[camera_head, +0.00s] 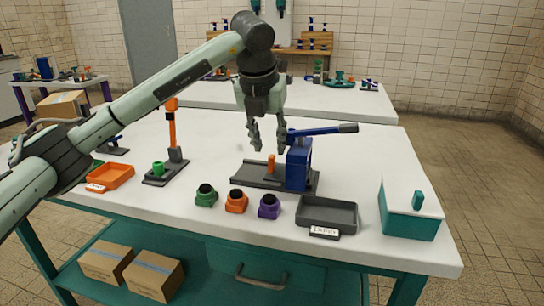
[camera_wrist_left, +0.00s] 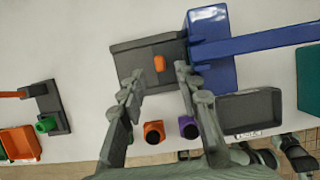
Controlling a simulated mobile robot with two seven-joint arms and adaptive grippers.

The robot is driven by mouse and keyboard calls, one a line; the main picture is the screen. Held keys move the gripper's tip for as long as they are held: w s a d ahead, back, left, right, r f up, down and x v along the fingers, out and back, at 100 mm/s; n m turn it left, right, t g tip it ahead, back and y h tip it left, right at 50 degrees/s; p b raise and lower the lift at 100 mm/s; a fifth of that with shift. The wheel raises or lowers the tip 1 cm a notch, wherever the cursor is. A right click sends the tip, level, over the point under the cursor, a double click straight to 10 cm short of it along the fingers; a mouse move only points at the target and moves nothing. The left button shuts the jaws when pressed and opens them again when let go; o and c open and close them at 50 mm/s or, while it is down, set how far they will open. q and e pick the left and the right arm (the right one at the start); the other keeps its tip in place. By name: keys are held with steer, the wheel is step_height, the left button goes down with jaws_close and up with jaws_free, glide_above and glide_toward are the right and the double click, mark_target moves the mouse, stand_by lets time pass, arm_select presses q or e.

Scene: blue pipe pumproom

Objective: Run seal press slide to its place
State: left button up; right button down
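The seal press stands on the white table, with a blue body (camera_head: 299,165) and a blue lever (camera_head: 325,130) running to the right. Its dark base plate (camera_head: 250,178) extends to the left and carries an upright orange knob (camera_head: 271,164), apparently the slide's handle. The knob also shows in the left wrist view (camera_wrist_left: 160,63). My left gripper (camera_head: 267,138) is open and empty above the base plate, its fingers pointing down. In the wrist view its fingers lie to either side of the knob and nearer the table's front, not touching it.
Green (camera_head: 206,196), orange (camera_head: 236,201) and purple (camera_head: 269,206) round pieces stand in front of the press. A dark tray (camera_head: 328,213) and a teal-and-white box (camera_head: 409,211) are at the right. An orange tray (camera_head: 110,177) and an orange-post stand (camera_head: 173,140) are at the left.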

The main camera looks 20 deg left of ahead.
mark_target(271, 156)
arm_select(q)
steer(key=x, duration=0.5)
steer(key=shift+w+f, duration=0.2)
steer(key=shift+f, duration=0.15)
steer(key=shift+c, duration=0.6)
jaws_close()
